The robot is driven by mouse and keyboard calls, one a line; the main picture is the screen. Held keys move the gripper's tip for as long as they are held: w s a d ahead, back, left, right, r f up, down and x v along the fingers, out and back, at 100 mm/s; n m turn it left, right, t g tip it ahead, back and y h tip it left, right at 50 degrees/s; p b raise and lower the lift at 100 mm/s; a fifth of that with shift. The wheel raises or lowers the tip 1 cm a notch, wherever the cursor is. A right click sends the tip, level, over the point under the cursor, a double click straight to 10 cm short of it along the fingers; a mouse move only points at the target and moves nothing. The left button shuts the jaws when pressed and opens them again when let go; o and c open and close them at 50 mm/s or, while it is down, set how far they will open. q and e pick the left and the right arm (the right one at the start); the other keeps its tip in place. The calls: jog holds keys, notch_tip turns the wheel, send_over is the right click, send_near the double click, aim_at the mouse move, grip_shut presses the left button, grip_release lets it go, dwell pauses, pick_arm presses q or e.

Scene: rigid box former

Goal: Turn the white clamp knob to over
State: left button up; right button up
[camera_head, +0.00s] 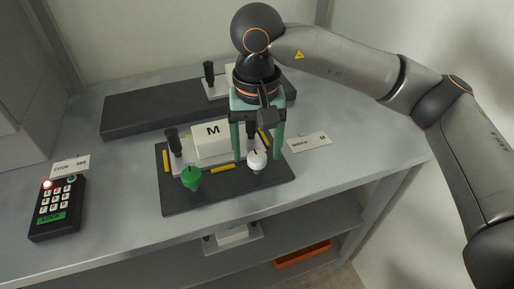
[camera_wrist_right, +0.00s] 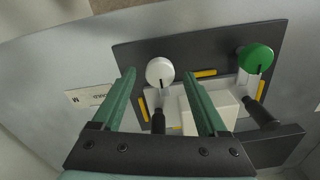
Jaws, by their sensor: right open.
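The white clamp knob (camera_head: 257,161) stands at the front right of a dark base plate (camera_head: 215,199). A dark pointer line on its top points to the back, toward the white block. My right gripper (camera_head: 259,158) is open, with its green fingers reaching down near the knob. In the right wrist view the white knob (camera_wrist_right: 159,70) lies between the two fingertips (camera_wrist_right: 159,73) with a gap on each side. I cannot tell how far it is beyond the tips. A white block marked M (camera_head: 212,140) sits on the plate behind the knobs. My left gripper is not in view.
A green knob (camera_head: 191,176) stands at the plate's front left; it also shows in the wrist view (camera_wrist_right: 256,59). Black posts and yellow bars surround the block. A keypad (camera_head: 57,207) with a lit red lamp is at left. A label card (camera_head: 310,142) lies right of the plate.

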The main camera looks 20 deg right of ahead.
aim_at(257, 156)
notch_tip(257, 156, up, 12)
jog(key=p, duration=0.2)
jog(key=shift+f, duration=0.15)
dwell(0.4)
